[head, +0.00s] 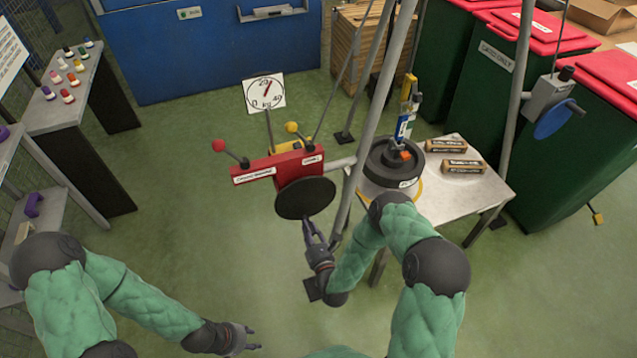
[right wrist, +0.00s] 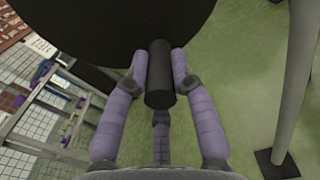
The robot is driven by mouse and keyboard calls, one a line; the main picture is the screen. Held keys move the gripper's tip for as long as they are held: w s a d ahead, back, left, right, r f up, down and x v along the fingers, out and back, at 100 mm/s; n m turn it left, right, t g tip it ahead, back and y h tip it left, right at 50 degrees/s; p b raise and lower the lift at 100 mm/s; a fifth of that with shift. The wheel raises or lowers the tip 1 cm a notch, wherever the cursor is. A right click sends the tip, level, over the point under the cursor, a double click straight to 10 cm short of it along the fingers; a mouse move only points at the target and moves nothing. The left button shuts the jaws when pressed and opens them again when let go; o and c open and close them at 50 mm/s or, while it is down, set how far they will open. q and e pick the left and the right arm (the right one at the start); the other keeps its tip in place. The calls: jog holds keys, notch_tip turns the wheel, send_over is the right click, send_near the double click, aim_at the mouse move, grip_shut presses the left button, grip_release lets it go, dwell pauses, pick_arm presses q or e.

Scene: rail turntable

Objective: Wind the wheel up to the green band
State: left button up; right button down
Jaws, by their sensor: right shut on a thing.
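The black wheel (head: 305,198) is on the front of a red box (head: 265,168) on a stand. My right gripper (head: 311,227) is at the wheel's lower edge. In the right wrist view its purple fingers (right wrist: 160,85) are shut around a black cylindrical handle (right wrist: 160,70) that stands out from the dark wheel (right wrist: 110,25). A white dial (head: 264,92) marked 0, 20, 40 and kg rises behind the box; its red needle points up and slightly right. I cannot make out a green band. My left gripper (head: 254,339) is open and empty, low over the floor.
Two levers with a red knob (head: 218,146) and a yellow knob (head: 291,128) rise from the box. A metal table (head: 485,200) with a round black weight (head: 390,162) and labelled bars stands right, behind slanted poles.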

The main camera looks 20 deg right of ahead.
jog(key=shift+s+a+r+p, duration=0.1)
jog(key=shift+a+r+p, duration=0.1)
jog(key=shift+a, duration=0.6)
jog(key=shift+s+a+r+p, duration=0.1)
jog(key=shift+a+p, duration=0.1)
jog(key=shift+a, duration=0.75)
jog(key=shift+w+a+r+p, duration=0.15)
jog(key=shift+a+r+p, duration=0.65)
jog(key=shift+a+r, duration=0.1)
jog(key=shift+r, duration=0.15)
jog(key=shift+w+a+r+p, duration=0.15)
jog(key=shift+a+r+p, duration=0.6)
jog(key=shift+r+p, duration=0.3)
